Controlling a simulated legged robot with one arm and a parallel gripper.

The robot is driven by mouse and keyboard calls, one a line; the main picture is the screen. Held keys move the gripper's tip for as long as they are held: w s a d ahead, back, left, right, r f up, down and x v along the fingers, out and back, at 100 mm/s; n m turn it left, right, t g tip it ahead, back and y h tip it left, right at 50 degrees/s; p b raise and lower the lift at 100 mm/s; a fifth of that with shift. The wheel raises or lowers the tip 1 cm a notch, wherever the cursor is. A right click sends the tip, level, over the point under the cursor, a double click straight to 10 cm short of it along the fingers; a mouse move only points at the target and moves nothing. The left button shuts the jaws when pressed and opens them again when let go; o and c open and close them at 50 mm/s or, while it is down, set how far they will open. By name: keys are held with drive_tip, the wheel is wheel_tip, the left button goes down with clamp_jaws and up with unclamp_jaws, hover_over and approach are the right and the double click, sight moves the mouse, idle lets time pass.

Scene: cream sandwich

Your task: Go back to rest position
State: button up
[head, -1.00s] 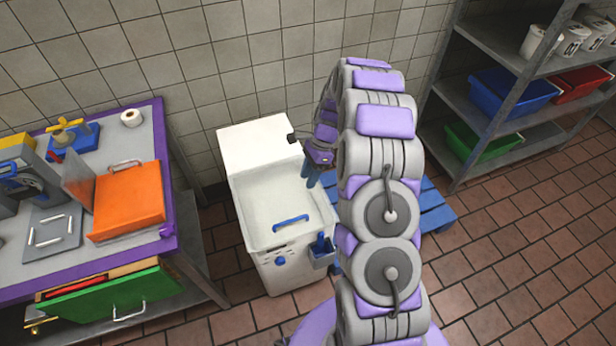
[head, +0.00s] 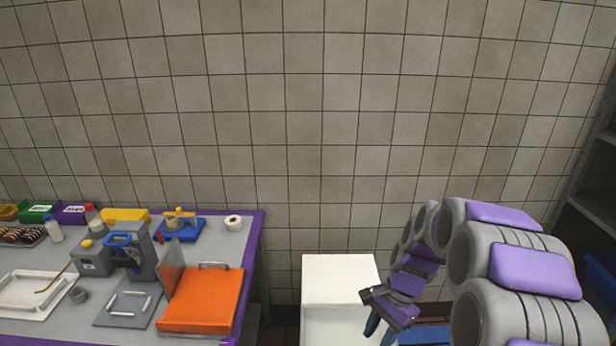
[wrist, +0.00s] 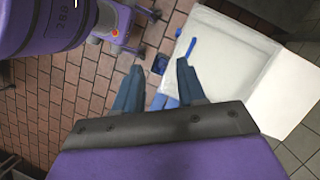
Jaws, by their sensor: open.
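My gripper (head: 379,330) is at the lower right of the head view, in front of the white appliance (head: 340,278). In the wrist view my gripper (wrist: 158,85) shows two blue-grey fingers spread apart, with nothing between them. The wrist view also shows the white appliance (wrist: 235,60), with a blue handle (wrist: 191,47), beyond the fingers. My arm is bent at the right of the head view. The lower part of the appliance is cut off in the head view.
A grey table with a purple edge (head: 252,245) stands at the left. It holds an orange board (head: 205,300), a grey machine (head: 130,255), a white tray (head: 30,295) and a paper roll (head: 233,221). A shelf (head: 590,215) stands at the right. Open tiled floor (wrist: 60,110) shows in the wrist view.

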drive_tip(key=s+r+n+h, duration=0.1)
drive_tip(key=s+r+n, duration=0.2)
drive_tip(key=s, duration=0.6)
drive_tip(key=s+a+r+n+h, duration=0.1)
drive_tip(key=s+r+n, duration=0.2)
drive_tip(key=s, duration=0.6)
drive_tip(key=s+r+n+h, duration=0.1)
drive_tip(key=s+r+n, duration=0.2)
drive_tip(key=s, duration=0.6)
drive_tip(key=n, duration=0.2)
drive_tip(key=shift+s+a+r+n+t, duration=0.3)
drive_tip(key=shift+s+a+r+n, duration=0.05)
drive_tip(key=shift+s+a+n, duration=0.05)
